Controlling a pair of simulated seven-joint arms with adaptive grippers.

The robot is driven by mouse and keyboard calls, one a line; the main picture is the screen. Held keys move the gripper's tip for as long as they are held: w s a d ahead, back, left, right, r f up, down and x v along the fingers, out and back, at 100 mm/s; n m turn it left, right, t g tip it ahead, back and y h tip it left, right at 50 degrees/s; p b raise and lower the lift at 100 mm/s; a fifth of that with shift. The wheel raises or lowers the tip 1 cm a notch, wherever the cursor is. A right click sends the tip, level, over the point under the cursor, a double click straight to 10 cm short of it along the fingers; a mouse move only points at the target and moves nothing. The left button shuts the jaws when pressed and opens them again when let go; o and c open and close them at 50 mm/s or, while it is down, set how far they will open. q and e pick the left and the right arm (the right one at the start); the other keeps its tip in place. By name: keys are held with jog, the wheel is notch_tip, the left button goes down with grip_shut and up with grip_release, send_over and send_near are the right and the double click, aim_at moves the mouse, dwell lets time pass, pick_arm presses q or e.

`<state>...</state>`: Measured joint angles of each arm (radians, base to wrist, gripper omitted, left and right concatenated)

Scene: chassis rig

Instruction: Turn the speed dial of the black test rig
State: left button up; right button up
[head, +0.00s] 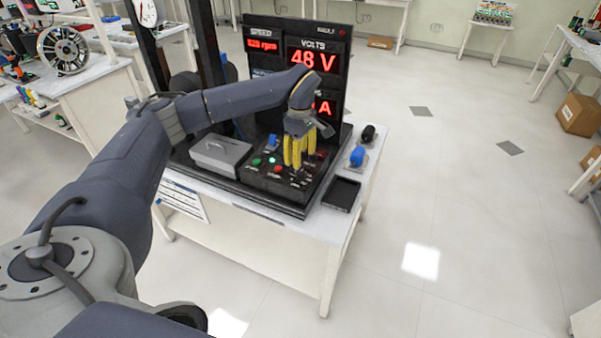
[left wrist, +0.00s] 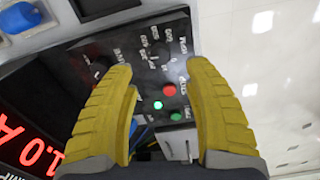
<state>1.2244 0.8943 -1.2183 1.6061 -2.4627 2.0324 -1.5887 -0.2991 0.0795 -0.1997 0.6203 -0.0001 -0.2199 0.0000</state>
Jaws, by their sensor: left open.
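The black test rig stands on a white table, with a tall display board (head: 262,62) and a low black control panel (head: 262,185). In the left wrist view a round black dial (left wrist: 160,49) with white lettering around it sits on the panel beyond my fingertips. I cannot read the lettering well enough to be sure that it is the speed dial. My left gripper (head: 298,166) points down over the panel with its yellow fingers apart. In the left wrist view the open fingers (left wrist: 159,69) hold nothing. Contact with the panel cannot be told.
A red button (left wrist: 169,89) and lit green lamp (left wrist: 157,105) are near the dial. A grey box (head: 220,155) stands left of the panel. A blue item (head: 357,156), a black item (head: 368,133) and a dark tray (head: 341,194) lie to the right. Open floor lies beyond.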

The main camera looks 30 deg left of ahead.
aim_at(300, 172)
pick_arm(q)
notch_tip(300, 172, down, 7)
jog(key=shift+f, duration=0.15)
dwell(0.4)
jog(key=shift+c, duration=0.5)
grip_shut()
